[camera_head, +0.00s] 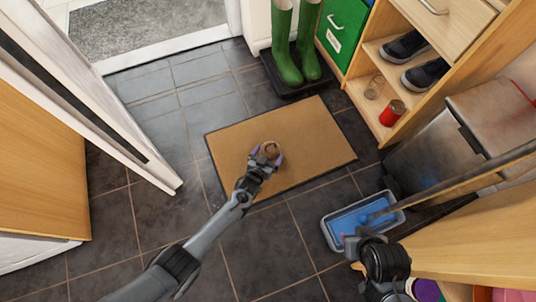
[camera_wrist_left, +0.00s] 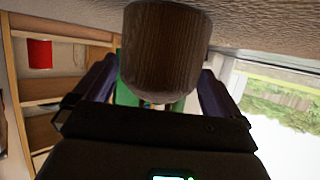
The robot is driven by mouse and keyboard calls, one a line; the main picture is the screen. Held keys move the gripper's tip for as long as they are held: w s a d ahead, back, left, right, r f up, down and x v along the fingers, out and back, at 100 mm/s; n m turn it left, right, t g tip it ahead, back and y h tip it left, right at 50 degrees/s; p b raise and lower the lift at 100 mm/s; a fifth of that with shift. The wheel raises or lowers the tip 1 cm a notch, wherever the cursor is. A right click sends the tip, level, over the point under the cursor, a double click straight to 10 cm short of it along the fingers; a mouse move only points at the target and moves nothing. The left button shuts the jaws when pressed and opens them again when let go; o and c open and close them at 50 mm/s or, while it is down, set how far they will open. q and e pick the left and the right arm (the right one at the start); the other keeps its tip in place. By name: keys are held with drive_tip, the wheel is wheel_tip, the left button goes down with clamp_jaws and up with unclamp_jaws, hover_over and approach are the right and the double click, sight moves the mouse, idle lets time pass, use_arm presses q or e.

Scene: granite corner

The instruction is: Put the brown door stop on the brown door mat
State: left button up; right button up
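The brown door mat (camera_head: 315,145) lies flat on the dark tiles in the middle of the head view. My left gripper (camera_head: 266,157) is over the mat, left of its middle, with its fingers on both sides of the brown door stop (camera_head: 270,149). In the left wrist view the round, wood-grained door stop (camera_wrist_left: 165,50) fills the space between the two purple fingers, which appear to touch its sides. I cannot tell whether it rests on the mat or is just above it. My right gripper (camera_head: 352,245) is low at the right; its finger opening is unclear.
A grey tray (camera_head: 329,233) with blue contents stands near my right gripper. Green boots (camera_head: 285,50) stand behind the mat. A wooden shelf (camera_head: 368,103) holds dark shoes and a red can (camera_head: 392,113). A metal bin (camera_head: 430,150) stands right. Tiles left of the mat are clear.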

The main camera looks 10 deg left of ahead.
use_arm(q)
drive_tip(key=shift+r, duration=0.15)
drive_tip(key=shift+s+r+p, duration=0.15)
drive_tip(key=shift+r+p, duration=0.05)
drive_tip(key=shift+p, duration=0.1)
drive_tip(key=s+a+r+g+y+p, duration=0.1)
drive_tip(key=s+a+r+g+p, duration=0.1)
drive_tip(key=s+a+r, duration=0.3)
drive_tip(key=s+a+r+n+g+y+p, duration=0.1)
drive_tip(key=s+a+r+g+p, duration=0.2)
drive_tip(key=s+r, duration=1.1)
drive_tip(key=s+a+r+g+y+p, duration=0.1)
drive_tip(key=s+a+r+g+p, duration=0.2)
drive_tip(key=s+a+r, duration=0.5)
drive_tip(key=s+r+g, duration=0.1)
drive_tip(key=s+r, duration=0.1)
drive_tip(key=s, duration=0.1)
drive_tip(key=shift+a+r+y, duration=0.15)
drive_tip(key=shift+a+y, duration=0.2)
drive_tip(key=shift+y, duration=0.05)
drive_tip(key=shift+s, duration=0.1)
